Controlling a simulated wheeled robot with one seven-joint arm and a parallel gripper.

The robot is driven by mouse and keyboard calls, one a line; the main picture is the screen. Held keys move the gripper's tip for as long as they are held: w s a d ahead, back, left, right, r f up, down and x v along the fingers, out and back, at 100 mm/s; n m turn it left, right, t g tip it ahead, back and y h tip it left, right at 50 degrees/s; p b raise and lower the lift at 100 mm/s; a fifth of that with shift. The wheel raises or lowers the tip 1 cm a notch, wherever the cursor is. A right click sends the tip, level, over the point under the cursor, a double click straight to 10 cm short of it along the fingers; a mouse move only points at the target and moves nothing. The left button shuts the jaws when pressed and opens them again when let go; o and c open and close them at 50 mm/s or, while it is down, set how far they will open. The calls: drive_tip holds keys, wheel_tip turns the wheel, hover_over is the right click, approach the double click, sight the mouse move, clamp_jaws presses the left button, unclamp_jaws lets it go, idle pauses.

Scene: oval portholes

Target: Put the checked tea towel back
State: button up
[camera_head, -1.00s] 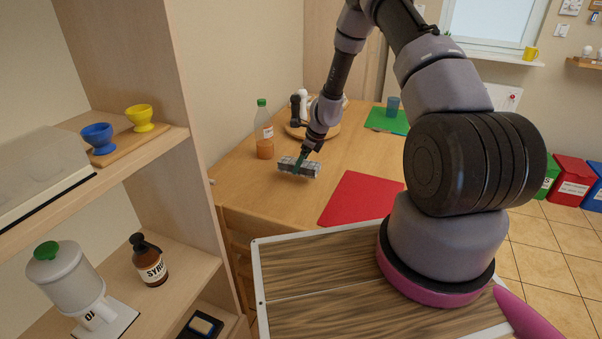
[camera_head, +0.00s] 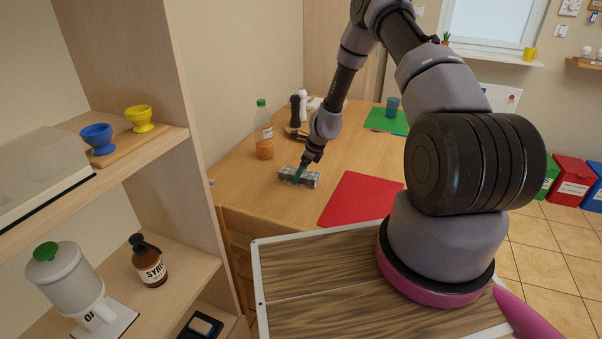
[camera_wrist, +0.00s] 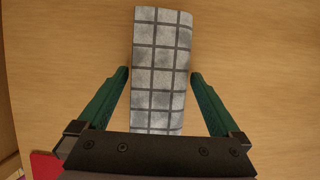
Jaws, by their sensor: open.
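The checked tea towel (camera_head: 312,180) is a grey and white folded bundle with dark grid lines, on the wooden table near its front left part. In the wrist view, the towel (camera_wrist: 161,35) runs up from the gripper's palm. My gripper (camera_head: 299,178) is at the towel, pointing down. In the wrist view, its green fingers (camera_wrist: 160,75) stand open on either side of the towel, with a gap on each side. The near end of the towel is hidden behind the gripper body.
A red mat (camera_head: 360,199) lies just right of the towel. A juice bottle (camera_head: 264,135) stands behind it to the left. A green mat (camera_head: 388,121) with a blue cup (camera_head: 392,106) is farther back. A shelf unit (camera_head: 185,150) rises at the left.

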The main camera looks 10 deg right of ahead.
drive_tip(key=s+d+r+n+t, duration=0.1)
drive_tip(key=s+r+n, duration=0.3)
drive_tip(key=r, duration=1)
drive_tip(key=s+r+n, duration=0.3)
drive_tip(key=s+r, duration=0.1)
drive_tip(key=r, duration=1)
drive_tip(key=s+d+r+n+t, duration=0.1)
drive_tip(key=s+r+n, duration=0.35)
drive_tip(key=r, duration=0.95)
drive_tip(key=s+d+r+n+t, duration=0.1)
drive_tip(key=s+r+n, duration=0.3)
drive_tip(key=s, duration=0.7)
drive_tip(key=s+d+r+n+t+h, duration=0.1)
drive_tip(key=s+r+n, duration=0.4)
drive_tip(key=s, duration=0.6)
wheel_tip(320, 180, up, 3)
drive_tip(key=shift+s+d+f+t+h, duration=0.1)
drive_tip(key=shift+s+d+t+h, duration=0.2)
drive_tip(key=shift+s+d, duration=0.15)
